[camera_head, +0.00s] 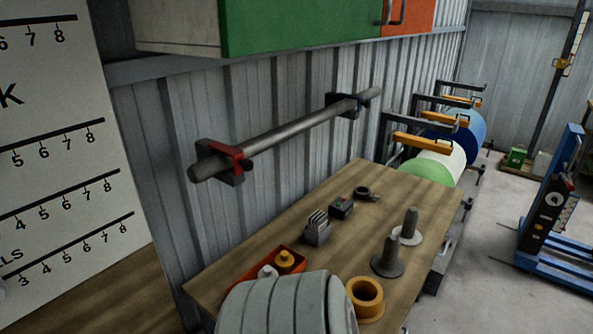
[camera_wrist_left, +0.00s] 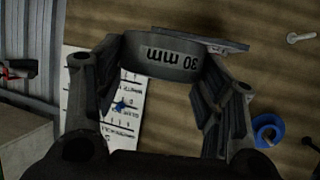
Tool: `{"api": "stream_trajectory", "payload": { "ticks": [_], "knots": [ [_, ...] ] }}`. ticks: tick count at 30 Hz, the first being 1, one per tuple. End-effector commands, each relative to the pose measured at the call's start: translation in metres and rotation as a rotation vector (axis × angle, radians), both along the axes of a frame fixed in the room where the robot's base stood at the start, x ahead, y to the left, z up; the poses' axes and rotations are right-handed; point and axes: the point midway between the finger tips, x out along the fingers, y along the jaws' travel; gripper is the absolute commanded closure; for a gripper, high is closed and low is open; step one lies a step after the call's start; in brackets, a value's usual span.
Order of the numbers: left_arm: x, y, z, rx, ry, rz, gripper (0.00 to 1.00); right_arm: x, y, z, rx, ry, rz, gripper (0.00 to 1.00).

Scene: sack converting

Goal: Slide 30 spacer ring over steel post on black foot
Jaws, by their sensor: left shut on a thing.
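In the left wrist view my left gripper (camera_wrist_left: 160,95) is shut on a dark grey ring (camera_wrist_left: 163,57) marked "30 mm", which reads upside down. The ring sits between the two fingers, above a wooden surface. In the head view a steel post (camera_head: 391,247) stands upright on a black foot (camera_head: 387,266) on the bench. No ring shows around either post. Neither gripper can be made out in the head view.
An orange ring (camera_head: 366,296) lies near the bench's front edge. The wrist view shows a blue ring (camera_wrist_left: 267,130), a bolt (camera_wrist_left: 301,37) and a printed sheet (camera_wrist_left: 80,95).

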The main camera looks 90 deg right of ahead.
Motion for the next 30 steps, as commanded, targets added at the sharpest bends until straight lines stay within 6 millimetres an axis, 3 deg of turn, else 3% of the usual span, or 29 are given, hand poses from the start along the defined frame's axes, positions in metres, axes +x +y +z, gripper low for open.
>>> {"api": "stream_trajectory", "payload": {
  "ticks": [16,30],
  "knots": [
    [-0.018,0.069,-0.047,-0.01,0.003,0.333,0.74,0.0,0.0,0.0,0.0,0.0,0.0,0.6],
    [-0.014,0.071,-0.045,-0.011,-0.001,0.668,0.74,0.0,0.001,0.0,0.001,0.0,0.0,0.6]
  ]
}}
